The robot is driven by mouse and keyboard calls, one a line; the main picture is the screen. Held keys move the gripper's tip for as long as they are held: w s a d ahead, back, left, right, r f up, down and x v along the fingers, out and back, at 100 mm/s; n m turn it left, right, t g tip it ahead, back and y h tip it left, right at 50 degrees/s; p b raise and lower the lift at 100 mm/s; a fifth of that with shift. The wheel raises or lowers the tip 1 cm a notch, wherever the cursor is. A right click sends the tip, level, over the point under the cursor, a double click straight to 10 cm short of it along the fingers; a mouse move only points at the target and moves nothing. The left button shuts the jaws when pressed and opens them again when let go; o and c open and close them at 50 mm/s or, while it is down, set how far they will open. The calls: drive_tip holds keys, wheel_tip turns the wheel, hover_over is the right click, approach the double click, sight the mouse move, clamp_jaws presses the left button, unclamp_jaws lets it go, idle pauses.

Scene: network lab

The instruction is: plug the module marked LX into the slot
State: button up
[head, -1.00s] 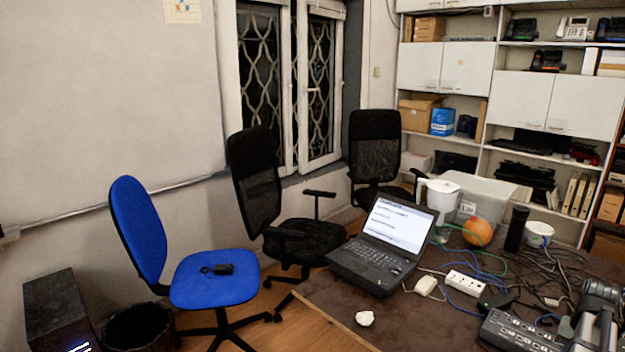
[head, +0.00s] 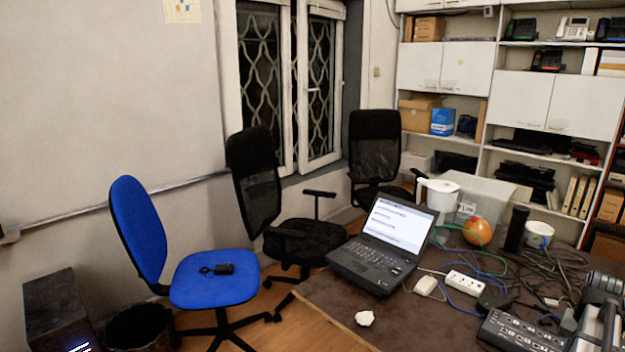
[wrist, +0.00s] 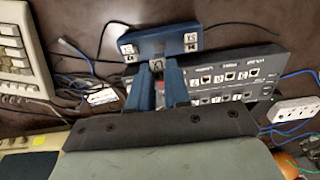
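In the wrist view, my gripper (wrist: 158,82) points at a blue block (wrist: 161,40) that carries small white labels at its left and right ends. A small piece with a white label (wrist: 156,66) shows between the two blue fingers, near their tips. Its letters are too small to read surely, and I cannot tell whether the fingers press on it or only flank it. A dark grey unit with rows of square ports (wrist: 232,77) lies just right of the fingers; I cannot tell which opening is the slot. In the head view, my arm shows at the lower right edge.
The brown table holds a laptop (head: 376,250), a white jug (head: 437,205), an orange round object (head: 477,231), a white power strip (head: 465,282) and tangled cables. A white crumpled lump (head: 365,318) lies near the front edge. Blue and black cables surround the grey unit.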

clamp_jaws()
drive_tip(key=shift+d+r, duration=0.1)
drive_tip(key=shift+d, duration=0.2)
drive_tip(key=w+d+r, duration=0.3)
drive_tip(key=w+d, duration=0.6)
drive_tip(key=d, duration=0.2)
drive_tip(key=shift+s+a+f, duration=0.1)
drive_tip(key=shift+a+f, duration=0.05)
drive_tip(key=shift+f, duration=1.1)
drive_tip(key=shift+s+a+f, duration=0.1)
drive_tip(key=shift+f, duration=1.15)
